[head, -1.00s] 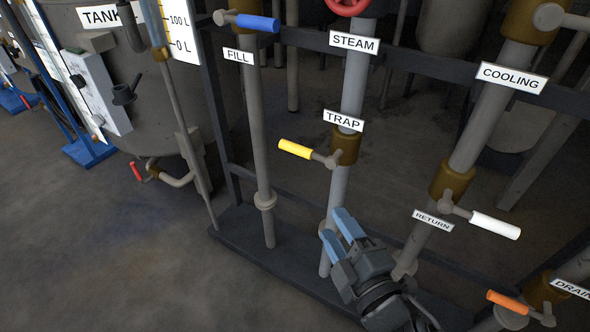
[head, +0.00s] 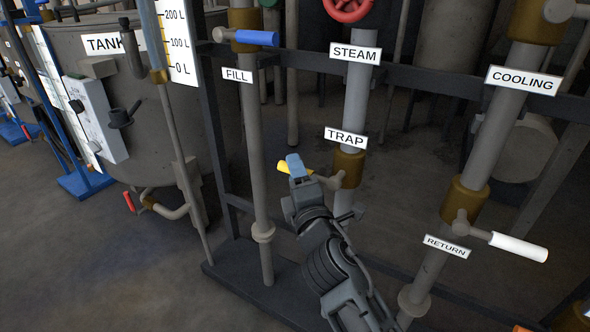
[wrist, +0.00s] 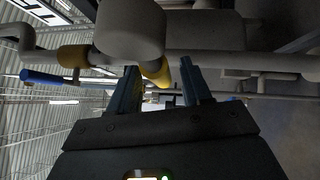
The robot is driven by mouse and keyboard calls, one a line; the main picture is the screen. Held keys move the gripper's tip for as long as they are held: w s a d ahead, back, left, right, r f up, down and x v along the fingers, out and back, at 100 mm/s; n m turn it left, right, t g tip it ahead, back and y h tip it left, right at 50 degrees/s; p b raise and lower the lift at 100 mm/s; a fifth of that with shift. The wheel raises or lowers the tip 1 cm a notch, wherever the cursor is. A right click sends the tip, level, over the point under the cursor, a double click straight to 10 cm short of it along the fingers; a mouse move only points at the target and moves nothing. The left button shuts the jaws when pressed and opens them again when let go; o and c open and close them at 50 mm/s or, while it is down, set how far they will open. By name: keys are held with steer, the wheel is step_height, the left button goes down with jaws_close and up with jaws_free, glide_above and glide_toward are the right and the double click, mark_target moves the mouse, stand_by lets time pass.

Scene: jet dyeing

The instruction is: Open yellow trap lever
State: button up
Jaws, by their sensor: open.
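The yellow trap lever (head: 284,167) sticks out to the left from the brass valve (head: 349,166) below the TRAP sign (head: 346,137). Its grey stem shows to the right of my gripper. My gripper (head: 296,164), with blue fingers, is at the lever and covers part of the yellow handle. In the wrist view my gripper (wrist: 161,78) has its two fingers spread apart. A yellow piece (wrist: 155,70) shows near the left finger, partly hidden. I cannot tell whether the fingers touch the lever.
The FILL pipe with its blue lever (head: 256,38) stands to the left. A red handwheel (head: 349,8) is above the STEAM sign. The white RETURN lever (head: 519,246) sticks out on the right. A dark horizontal rail (head: 420,77) crosses behind.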

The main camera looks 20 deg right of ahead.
steer(key=shift+w+d+r, duration=0.1)
steer(key=shift+w+d, duration=0.05)
steer(key=shift+w, duration=0.55)
jaws_close()
